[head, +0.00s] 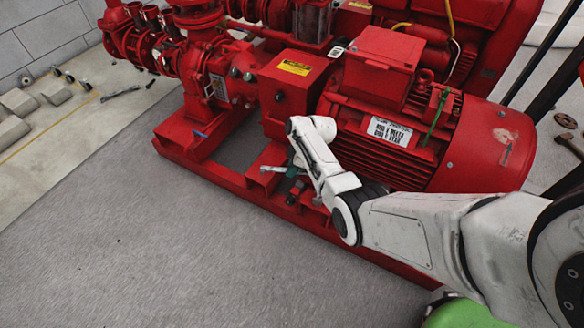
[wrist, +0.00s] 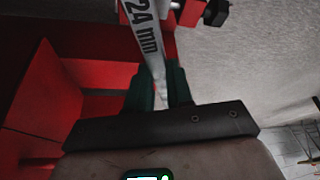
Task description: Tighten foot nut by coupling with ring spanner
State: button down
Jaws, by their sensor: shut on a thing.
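My gripper (wrist: 160,90) has dark green fingers shut on a grey ring spanner (wrist: 145,40) marked "24 mm". The spanner runs away from the fingers to the top edge of the wrist view, where its far end is cut off. In the head view my gripper (head: 294,178) is low beside the red base frame, below the coupling guard (head: 293,85). A short pale end of the spanner (head: 272,168) sticks out to its left. A dark bolt-like part (wrist: 215,12) shows at the top of the wrist view. I cannot tell which part is the foot nut.
The red motor (head: 430,130) stands close behind my arm. The red base frame (head: 225,180) runs along the pumpset's near side. Grey floor (head: 150,240) is open in front and left. A loose spanner (head: 120,93) lies by the wall at left.

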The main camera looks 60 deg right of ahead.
jog(key=shift+f+b, duration=0.55)
jog(key=shift+f, duration=0.1)
jog(key=shift+s+a+n, duration=0.15)
jog(key=shift+a+n, duration=0.15)
dwell(0.6)
jog(key=shift+r+p, duration=0.15)
jog(key=shift+p, duration=0.15)
jog(key=shift+r+p, duration=2.25)
jog(key=shift+r, duration=0.2)
